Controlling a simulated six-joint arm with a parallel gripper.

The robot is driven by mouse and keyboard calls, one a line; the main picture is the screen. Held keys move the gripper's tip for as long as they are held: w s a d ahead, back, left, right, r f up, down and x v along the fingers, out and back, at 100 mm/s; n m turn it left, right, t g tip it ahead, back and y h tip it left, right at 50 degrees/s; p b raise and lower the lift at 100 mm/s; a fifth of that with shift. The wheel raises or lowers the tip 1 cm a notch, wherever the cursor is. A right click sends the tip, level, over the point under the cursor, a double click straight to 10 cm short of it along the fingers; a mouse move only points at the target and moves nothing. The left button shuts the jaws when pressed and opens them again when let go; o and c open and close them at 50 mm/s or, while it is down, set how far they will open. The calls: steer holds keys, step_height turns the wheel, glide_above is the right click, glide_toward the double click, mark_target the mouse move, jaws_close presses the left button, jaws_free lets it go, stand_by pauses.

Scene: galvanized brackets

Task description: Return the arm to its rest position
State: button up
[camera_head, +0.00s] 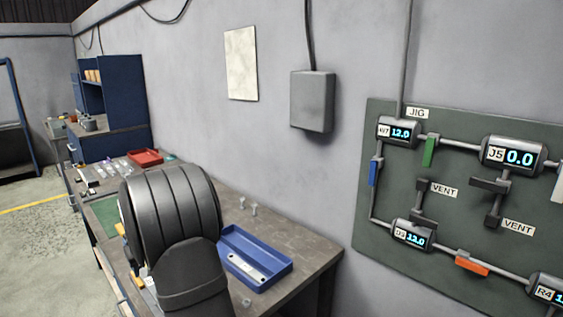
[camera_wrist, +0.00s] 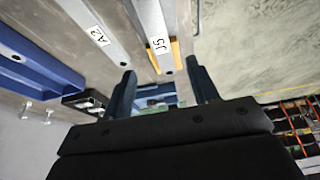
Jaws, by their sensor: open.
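My gripper (camera_wrist: 160,72) shows in the wrist view with its two dark blue fingers spread apart and nothing held between them. A grey metal bar labelled J5 (camera_wrist: 152,22) ends just past the fingertips in the picture, and I cannot tell how near it is. A second bar labelled A2 (camera_wrist: 82,14) lies beside it. In the head view my black arm covers the middle of the bench, and the gripper itself is hidden behind it.
A blue tray (camera_head: 279,269) holding a metal piece (camera_head: 243,263) sits right of my arm on the bench (camera_head: 313,247). A red tray (camera_head: 146,156) and a blue cabinet (camera_head: 124,88) stand farther back. A gauge panel (camera_head: 461,160) hangs on the right wall.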

steer(key=x, duration=0.8)
steer(key=shift+f, duration=0.1)
step_height(320, 180, up, 4)
steer(key=shift+w+r, duration=0.1)
steer(key=shift+r, duration=0.4)
steer(key=o, duration=1)
steer(key=shift+c, duration=0.2)
steer(key=shift+o, duration=0.3)
steer(key=s+d+r+g+h, duration=0.1)
steer(key=d+r, duration=0.2)
steer(key=d, duration=0.4)
steer(key=shift+s+d+r, duration=0.2)
steer(key=shift+d+r, duration=0.05)
steer(key=shift+d, duration=0.1)
steer(key=s+d+r+g+h, duration=0.1)
steer(key=s+d+r, duration=0.15)
steer(key=d, duration=0.35)
steer(key=s+d+r+g+h, duration=0.1)
steer(key=s+d+r, duration=0.15)
steer(key=d, duration=0.35)
step_height(320, 180, down, 10)
steer(key=shift+s+d, duration=0.2)
